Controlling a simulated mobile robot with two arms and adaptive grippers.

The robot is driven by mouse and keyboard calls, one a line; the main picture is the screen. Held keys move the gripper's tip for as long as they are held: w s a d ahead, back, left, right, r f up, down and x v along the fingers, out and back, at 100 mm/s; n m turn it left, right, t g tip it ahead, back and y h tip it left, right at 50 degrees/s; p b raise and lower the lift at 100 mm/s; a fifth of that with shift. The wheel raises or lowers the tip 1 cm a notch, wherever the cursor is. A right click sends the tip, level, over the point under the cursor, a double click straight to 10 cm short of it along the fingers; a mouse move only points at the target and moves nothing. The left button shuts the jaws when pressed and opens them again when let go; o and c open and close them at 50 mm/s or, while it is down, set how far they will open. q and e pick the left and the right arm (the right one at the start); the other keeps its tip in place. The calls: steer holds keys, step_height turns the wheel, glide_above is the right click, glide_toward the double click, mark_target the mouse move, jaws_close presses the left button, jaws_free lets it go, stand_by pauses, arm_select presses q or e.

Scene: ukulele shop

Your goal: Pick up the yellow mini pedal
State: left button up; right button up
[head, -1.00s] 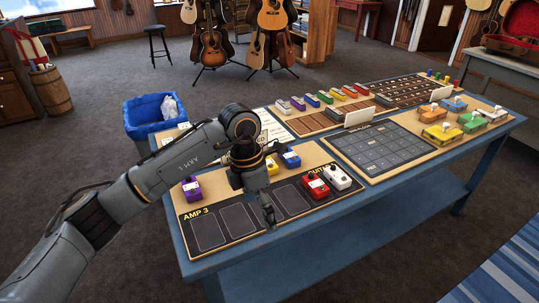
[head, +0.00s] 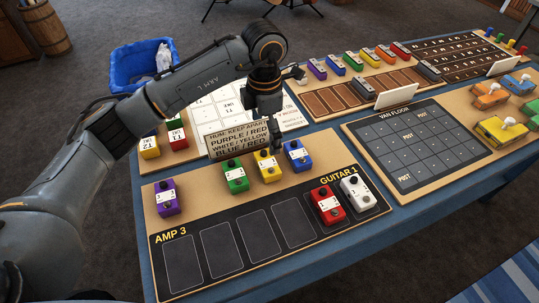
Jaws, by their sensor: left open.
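The yellow mini pedal (head: 266,167) stands on the tan back strip of the AMP 3 / GUITAR 1 board (head: 202,192), between a green pedal (head: 235,177) and a blue pedal (head: 298,156). My left gripper (head: 270,143) is open and empty, pointing down above and just behind the yellow pedal. It covers part of the pedal's upper end and part of the hum-rule sign (head: 228,144). I cannot tell its exact height over the pedal. My right gripper is not in view.
A purple pedal (head: 166,198) stands at the board's left. Red (head: 327,206) and white (head: 357,193) pedals stand in the right slots. The van floor grid board (head: 415,140) lies to the right. Several dark slots toward AMP 3 are empty.

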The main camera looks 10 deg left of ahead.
mark_target(265, 162)
arm_select(q)
steer(key=f, duration=0.3)
steer(key=shift+s+f+p, duration=0.25)
steer(key=shift+s+p, duration=0.05)
step_height(265, 162, down, 3)
steer(key=shift+w+r, duration=0.15)
steer(key=shift+r, duration=0.05)
steer(key=shift+w+f+p, duration=0.1)
steer(key=shift+f+p, duration=0.45)
steer(key=shift+f, duration=0.4)
step_height(265, 162, down, 4)
steer(key=shift+w+a+r+p, duration=0.15)
steer(key=shift+r+p, duration=0.1)
steer(key=shift+p, duration=0.15)
steer(key=shift+f, duration=0.2)
steer(key=c, duration=0.9)
steer(key=shift+c, duration=0.8)
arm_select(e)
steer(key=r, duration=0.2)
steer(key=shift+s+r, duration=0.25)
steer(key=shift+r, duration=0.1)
